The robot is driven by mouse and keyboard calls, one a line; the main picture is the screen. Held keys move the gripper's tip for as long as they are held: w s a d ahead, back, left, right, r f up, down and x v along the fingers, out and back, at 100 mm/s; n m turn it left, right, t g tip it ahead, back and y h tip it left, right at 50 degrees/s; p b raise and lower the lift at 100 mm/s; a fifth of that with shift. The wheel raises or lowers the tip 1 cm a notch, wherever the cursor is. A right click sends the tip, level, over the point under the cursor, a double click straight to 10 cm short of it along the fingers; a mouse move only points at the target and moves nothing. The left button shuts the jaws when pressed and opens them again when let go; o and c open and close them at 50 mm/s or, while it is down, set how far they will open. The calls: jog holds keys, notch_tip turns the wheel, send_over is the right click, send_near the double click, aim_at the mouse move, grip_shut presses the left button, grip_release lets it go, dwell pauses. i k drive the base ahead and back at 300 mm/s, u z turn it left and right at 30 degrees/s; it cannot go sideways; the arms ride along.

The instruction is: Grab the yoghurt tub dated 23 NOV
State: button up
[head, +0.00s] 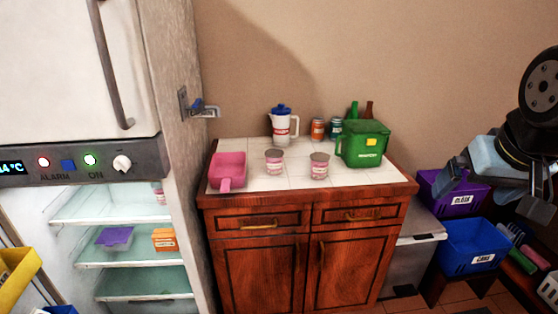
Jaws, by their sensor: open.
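Two pink-and-white tubs with grey lids stand upright on the white tiled counter top (245,183): a left tub (274,163) and a right tub (319,168). A third pink-and-white container (160,195), partly hidden, is on the upper fridge shelf. The dates are too small to read, so I cannot tell which is 23 NOV. My gripper (487,202) is at the right edge, open and empty, well to the right of the counter and apart from all tubs.
A pink scoop (229,168), a white jug (281,126), jars, bottles and a green box (364,145) share the counter. The open fridge (120,210) is at left. Purple (455,195) and blue (472,247) crates are at right. The counter's front middle is clear.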

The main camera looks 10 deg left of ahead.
aim_at(274, 157)
jog(key=z, duration=0.6)
jog(key=k, duration=1.5)
jog(key=z, duration=0.95)
jog(key=i, duration=0.1)
jog(key=u, duration=2.65)
jog(key=i, duration=0.95)
jog(key=z, duration=0.1)
